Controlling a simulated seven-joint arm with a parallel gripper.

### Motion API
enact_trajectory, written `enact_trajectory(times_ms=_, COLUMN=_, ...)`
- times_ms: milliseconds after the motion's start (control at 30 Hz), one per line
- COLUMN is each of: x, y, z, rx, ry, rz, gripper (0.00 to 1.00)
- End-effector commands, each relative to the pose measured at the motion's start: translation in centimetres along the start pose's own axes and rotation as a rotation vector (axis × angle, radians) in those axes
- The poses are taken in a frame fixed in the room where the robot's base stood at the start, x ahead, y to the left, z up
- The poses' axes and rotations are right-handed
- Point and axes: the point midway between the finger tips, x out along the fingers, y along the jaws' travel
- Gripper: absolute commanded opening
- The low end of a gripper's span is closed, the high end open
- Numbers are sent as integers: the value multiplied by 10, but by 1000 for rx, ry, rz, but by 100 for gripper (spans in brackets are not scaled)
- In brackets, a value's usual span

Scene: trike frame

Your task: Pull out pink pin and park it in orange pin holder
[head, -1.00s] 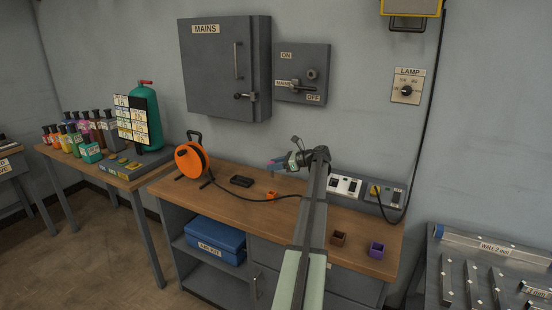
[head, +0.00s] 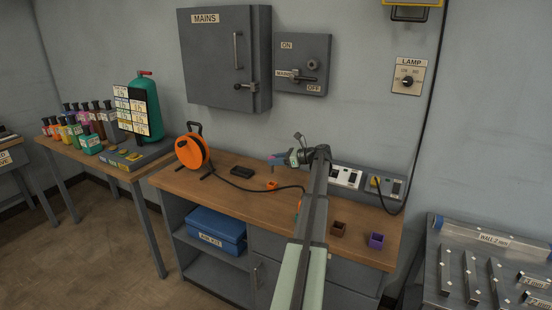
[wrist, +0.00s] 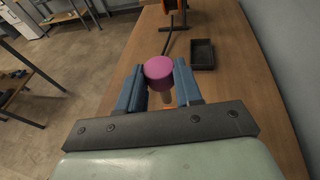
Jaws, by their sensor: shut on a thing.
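My gripper (wrist: 160,80) has its blue fingers closed on the pink pin (wrist: 158,69), seen from above in the wrist view. The pin's round pink head sits between the fingertips, and a brownish shaft shows below it. In the head view my gripper (head: 274,159) is above the workbench, pointing left. The orange pin holder (head: 271,185) is a small block on the bench, below the gripper in the picture. A bit of orange also shows beneath the pin in the wrist view, mostly hidden by the gripper.
A black tray (head: 242,171) and an orange cable reel (head: 192,151) stand to the left on the bench (head: 215,185). Its cable crosses the bench to the wall sockets (head: 384,185). A brown holder (head: 338,229) and a purple holder (head: 376,240) stand at the right.

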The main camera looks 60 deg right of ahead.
Motion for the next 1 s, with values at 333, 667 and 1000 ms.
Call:
enact_trajectory(times_ms=333, x=8, y=0, z=-27, rx=1, ry=0, rz=0, gripper=4)
enact_trajectory(times_ms=667, x=11, y=0, z=-40, rx=-2, ry=0, rz=-1, gripper=4)
enact_trajectory(times_ms=1000, x=11, y=0, z=-40, rx=-1, ry=0, rz=-1, gripper=4)
